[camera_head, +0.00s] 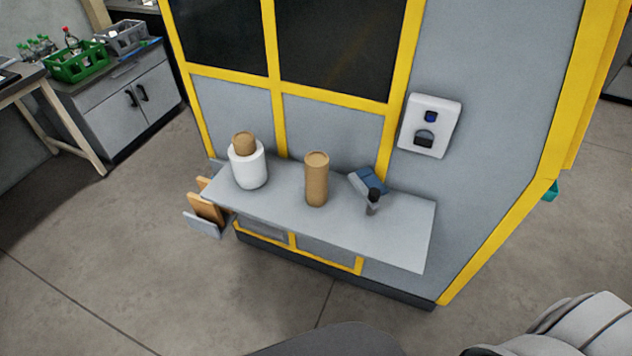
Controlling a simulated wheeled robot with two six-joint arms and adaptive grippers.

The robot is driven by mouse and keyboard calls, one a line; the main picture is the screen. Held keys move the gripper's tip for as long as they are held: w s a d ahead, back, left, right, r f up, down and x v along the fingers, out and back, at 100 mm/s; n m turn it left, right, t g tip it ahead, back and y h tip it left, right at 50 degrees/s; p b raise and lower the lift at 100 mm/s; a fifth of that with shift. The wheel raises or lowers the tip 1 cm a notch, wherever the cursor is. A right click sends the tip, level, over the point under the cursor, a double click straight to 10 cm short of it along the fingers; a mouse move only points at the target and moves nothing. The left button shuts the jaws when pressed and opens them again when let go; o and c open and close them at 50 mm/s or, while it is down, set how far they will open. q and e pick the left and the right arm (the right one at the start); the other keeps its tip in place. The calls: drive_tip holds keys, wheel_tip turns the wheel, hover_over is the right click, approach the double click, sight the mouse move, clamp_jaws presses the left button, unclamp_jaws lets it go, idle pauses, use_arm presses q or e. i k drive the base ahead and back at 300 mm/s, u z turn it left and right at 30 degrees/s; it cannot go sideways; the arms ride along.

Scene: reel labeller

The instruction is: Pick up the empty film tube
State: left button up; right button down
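A plain brown cardboard tube (316,182), which looks like the empty film tube, stands upright on the grey shelf (402,236) fixed to the machine's front. To its left, apart from it, a white film roll (249,168) stands upright with a brown core (244,143) sticking out of its top. Neither of my grippers is in view, and nothing touches the tube.
The shelf's right end is bare. A white wall device (430,125) hangs above. Boards (207,210) hang at the shelf's left end. The floor in front is clear.

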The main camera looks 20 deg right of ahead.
sight(316, 163)
drive_tip(key=u, duration=1.3)
drive_tip(key=i, duration=2.35)
drive_tip(key=z, duration=3.35)
drive_tip(key=i, duration=0.55)
drive_tip(key=z, duration=0.05)
